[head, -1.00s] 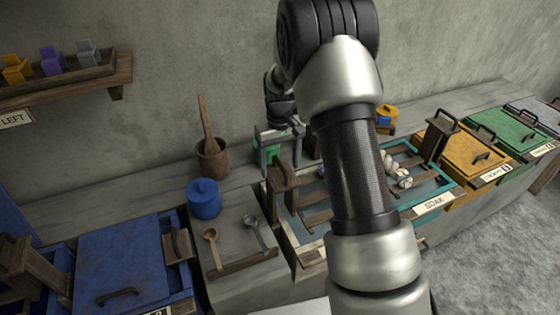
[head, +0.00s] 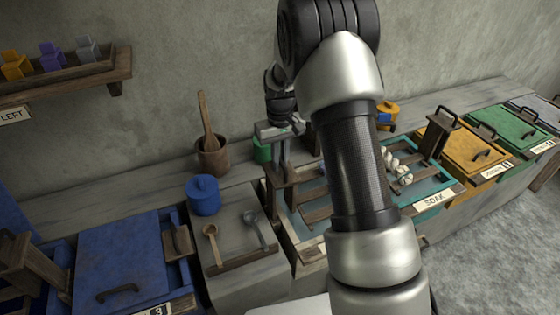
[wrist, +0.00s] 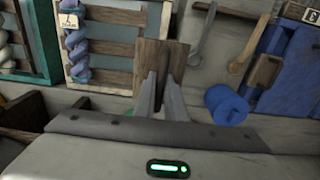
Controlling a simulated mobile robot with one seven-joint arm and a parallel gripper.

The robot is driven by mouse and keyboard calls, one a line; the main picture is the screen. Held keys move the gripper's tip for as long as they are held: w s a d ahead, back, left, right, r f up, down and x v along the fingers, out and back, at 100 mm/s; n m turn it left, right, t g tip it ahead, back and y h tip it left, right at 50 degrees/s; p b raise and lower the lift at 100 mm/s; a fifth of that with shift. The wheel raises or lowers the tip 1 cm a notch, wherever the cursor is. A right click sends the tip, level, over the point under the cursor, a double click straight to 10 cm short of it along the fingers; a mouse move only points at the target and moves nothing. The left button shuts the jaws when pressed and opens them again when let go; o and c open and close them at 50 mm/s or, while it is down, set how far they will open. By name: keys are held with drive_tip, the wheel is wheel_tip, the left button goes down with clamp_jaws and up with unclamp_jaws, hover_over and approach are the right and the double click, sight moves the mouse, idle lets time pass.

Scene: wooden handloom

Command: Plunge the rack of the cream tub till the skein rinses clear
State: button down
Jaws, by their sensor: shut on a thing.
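The cream tub (head: 310,264) stands left of the teal SOAK tub, partly hidden by my arm. Its wooden rack (head: 312,194) has slats and an upright handle board at the left end. My gripper (head: 281,163) is above that end, its fingers close together on the board. In the wrist view the fingers (wrist: 160,100) are shut on the upright handle board (wrist: 152,65). A twisted blue and purple skein (wrist: 78,50) with a paper tag lies along the slats at left, over grey-blue liquid. In the head view my arm hides most of the rack and skein.
The teal tub (head: 434,199) holds another rack with a pale skein. Left of the cream tub are a tray with two spoons (head: 232,258), a blue jar (head: 203,196) and a mortar with pestle (head: 212,156). Lidded yellow, green and blue tubs stand farther out.

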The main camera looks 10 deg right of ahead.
drive_tip(key=shift+f+b, duration=6)
drive_tip(key=shift+f, duration=3.1)
drive_tip(key=shift+s, duration=0.1)
drive_tip(key=shift+s+f, duration=0.1)
drive_tip(key=shift+f, duration=0.1)
drive_tip(key=shift+w+r+p, duration=0.2)
drive_tip(key=shift+r+p, duration=4.4)
drive_tip(key=shift+r, duration=3.3)
drive_tip(key=c, duration=0.6)
unclamp_jaws()
drive_tip(key=shift+o, duration=0.2)
drive_tip(key=shift+r+p, duration=2.15)
drive_tip(key=shift+r, duration=1.3)
